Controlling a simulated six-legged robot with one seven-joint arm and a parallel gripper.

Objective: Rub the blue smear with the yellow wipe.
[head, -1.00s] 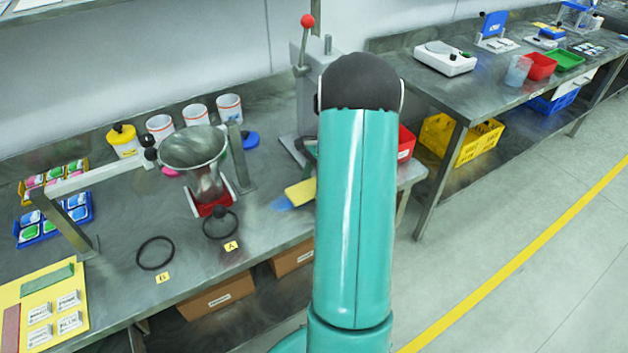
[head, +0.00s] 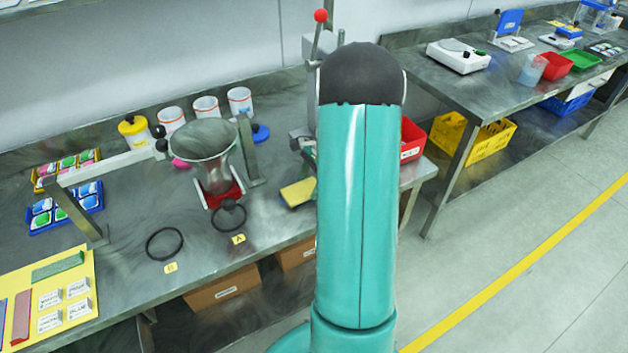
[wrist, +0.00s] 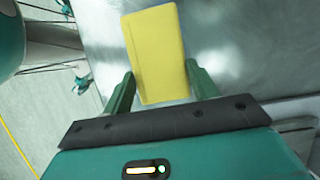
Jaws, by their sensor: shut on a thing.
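The yellow wipe (head: 298,193) is a flat yellow pad low at the bench top, left of my arm in the head view. In the wrist view the wipe (wrist: 158,55) sits between the two green fingers of my gripper (wrist: 160,88), which is shut on it. In the head view the gripper is mostly hidden behind my arm.
A metal hopper (head: 203,142) on a red base stands left of the wipe, with a black ring (head: 229,215) before it. A lever stand (head: 303,95) is behind, and a red bin (head: 412,140) is right of my arm. The bench's front edge is close.

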